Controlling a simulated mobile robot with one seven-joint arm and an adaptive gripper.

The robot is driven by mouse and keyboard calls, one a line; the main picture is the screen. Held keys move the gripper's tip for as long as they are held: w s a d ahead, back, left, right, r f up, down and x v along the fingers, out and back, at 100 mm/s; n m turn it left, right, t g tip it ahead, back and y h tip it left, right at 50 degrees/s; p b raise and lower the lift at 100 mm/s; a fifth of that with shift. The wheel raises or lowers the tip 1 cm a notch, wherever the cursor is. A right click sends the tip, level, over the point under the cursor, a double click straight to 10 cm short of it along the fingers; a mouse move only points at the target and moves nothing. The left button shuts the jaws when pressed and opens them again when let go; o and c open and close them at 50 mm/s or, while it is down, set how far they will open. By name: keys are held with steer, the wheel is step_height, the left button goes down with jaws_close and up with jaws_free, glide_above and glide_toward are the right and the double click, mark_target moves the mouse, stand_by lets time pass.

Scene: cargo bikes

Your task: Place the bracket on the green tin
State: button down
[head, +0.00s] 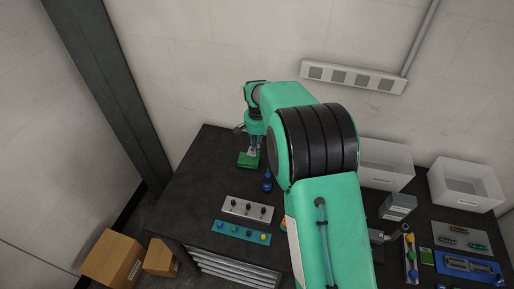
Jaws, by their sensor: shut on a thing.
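The green tin (247,160) sits on the dark table, towards its back left part. My gripper (255,147) points down directly over the tin's back side. It is shut on a small pale grey piece, which looks like the bracket (251,151). The bracket is just above or touching the tin's top; I cannot tell which at this size. My fingers hide part of the bracket.
A blue bottle-like object (267,181) stands close to the tin's right. A grey panel with black knobs (247,210) and a blue strip with coloured knobs (241,232) lie nearer. White bins (466,185) stand at right. The table's left part is clear.

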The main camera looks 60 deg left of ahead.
steer(key=shift+a, duration=0.1)
glide_above(253, 160)
steer(key=shift+s+r, duration=0.1)
steer(key=shift+s, duration=0.05)
stand_by(0.4)
steer(key=shift+f+p, duration=0.3)
steer(key=shift+f, duration=2.8)
steer(key=shift+f, duration=1.9)
steer(key=shift+f, duration=0.1)
steer(key=c, duration=1.8)
jaws_free()
steer(key=shift+c, duration=0.2)
